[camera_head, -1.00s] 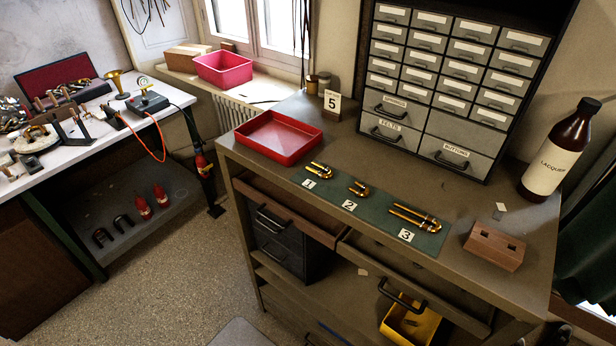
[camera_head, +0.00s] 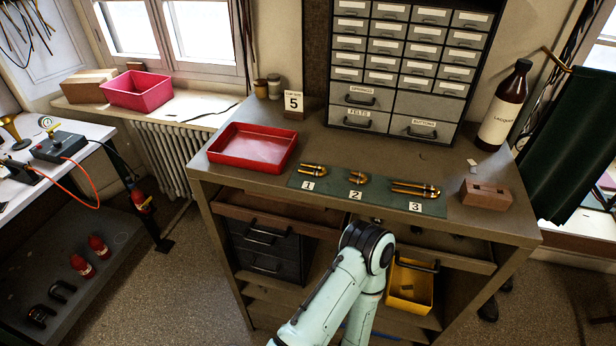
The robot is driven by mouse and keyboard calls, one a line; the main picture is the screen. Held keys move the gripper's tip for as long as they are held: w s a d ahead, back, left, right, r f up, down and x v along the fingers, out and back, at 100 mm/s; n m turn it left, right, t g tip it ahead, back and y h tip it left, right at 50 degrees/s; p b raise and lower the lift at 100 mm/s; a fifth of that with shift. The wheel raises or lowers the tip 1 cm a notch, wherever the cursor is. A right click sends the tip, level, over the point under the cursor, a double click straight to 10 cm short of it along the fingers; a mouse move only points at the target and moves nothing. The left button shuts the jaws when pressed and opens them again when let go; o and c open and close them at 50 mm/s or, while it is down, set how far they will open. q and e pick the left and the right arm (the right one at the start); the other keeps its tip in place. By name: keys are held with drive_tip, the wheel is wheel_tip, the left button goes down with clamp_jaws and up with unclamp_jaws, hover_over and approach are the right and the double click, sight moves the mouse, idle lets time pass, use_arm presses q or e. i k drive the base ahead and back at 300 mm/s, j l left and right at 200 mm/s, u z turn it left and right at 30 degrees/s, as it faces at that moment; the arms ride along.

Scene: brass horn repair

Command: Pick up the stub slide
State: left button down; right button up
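Three brass U-shaped slides lie apart on a green mat (camera_head: 300,183) on the bench top. The shortest, which looks like the stub slide (camera_head: 357,178), lies in the middle by card 2 (camera_head: 356,194). A medium slide (camera_head: 313,170) lies to its left by card 1 (camera_head: 308,186). The longest slide (camera_head: 416,189) lies to its right by card 3 (camera_head: 415,207). A bent pale green arm of mine rises at the bottom centre, its joint in front of the bench below the mat. Neither of my grippers is in view.
A red tray (camera_head: 250,163) sits left of the mat; a wooden block (camera_head: 485,194) and a lacquer bottle (camera_head: 505,108) stand to its right. A drawer cabinet (camera_head: 408,75) stands behind. A yellow bin (camera_head: 409,306) sits below in the bench's open front.

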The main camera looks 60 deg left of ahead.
sight(364, 180)
drive_tip(key=u, duration=1.8)
